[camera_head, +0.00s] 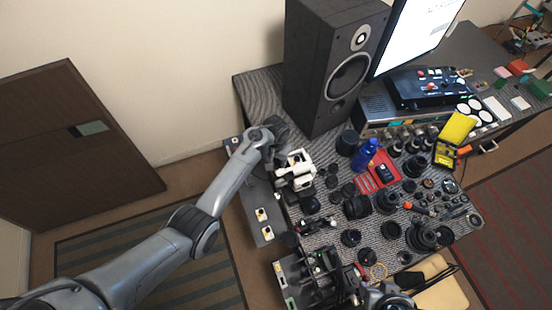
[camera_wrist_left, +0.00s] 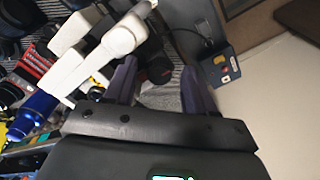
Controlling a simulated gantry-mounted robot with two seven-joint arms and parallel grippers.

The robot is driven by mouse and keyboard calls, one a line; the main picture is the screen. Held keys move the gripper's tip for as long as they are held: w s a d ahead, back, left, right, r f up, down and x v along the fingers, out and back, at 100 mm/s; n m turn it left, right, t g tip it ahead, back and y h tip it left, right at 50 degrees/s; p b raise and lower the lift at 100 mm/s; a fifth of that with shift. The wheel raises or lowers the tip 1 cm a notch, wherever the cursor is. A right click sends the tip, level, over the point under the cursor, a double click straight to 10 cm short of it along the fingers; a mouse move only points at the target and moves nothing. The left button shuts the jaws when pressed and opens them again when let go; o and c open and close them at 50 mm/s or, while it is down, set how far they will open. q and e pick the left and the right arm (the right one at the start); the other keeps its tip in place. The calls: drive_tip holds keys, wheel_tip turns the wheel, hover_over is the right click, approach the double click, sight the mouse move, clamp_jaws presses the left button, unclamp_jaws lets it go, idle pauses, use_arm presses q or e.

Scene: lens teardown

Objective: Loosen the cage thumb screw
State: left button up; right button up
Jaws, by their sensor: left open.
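My left gripper (camera_wrist_left: 158,85) is open in the left wrist view, one dark finger on each side of a dark rounded part (camera_wrist_left: 156,68). I cannot tell whether this part is the cage thumb screw or whether the fingers touch it. A white blocky assembly (camera_wrist_left: 100,50) lies just left of the fingers. In the head view the white assembly (camera_head: 296,172) stands at the table's left edge. My left gripper is next to it there, largely hidden by my own wrist. Grey parts at the bottom edge seem to be my right arm; its jaws are not clear.
A tall black speaker (camera_head: 335,65) stands behind the white assembly. A blue bottle (camera_head: 365,154) and a red tray (camera_head: 377,182) are to its right. Many dark lens parts crowd the striped table. A grey side shelf (camera_head: 249,205) with small yellow-marked boxes runs along the left edge.

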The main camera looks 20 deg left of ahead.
use_arm(q)
clamp_jaws()
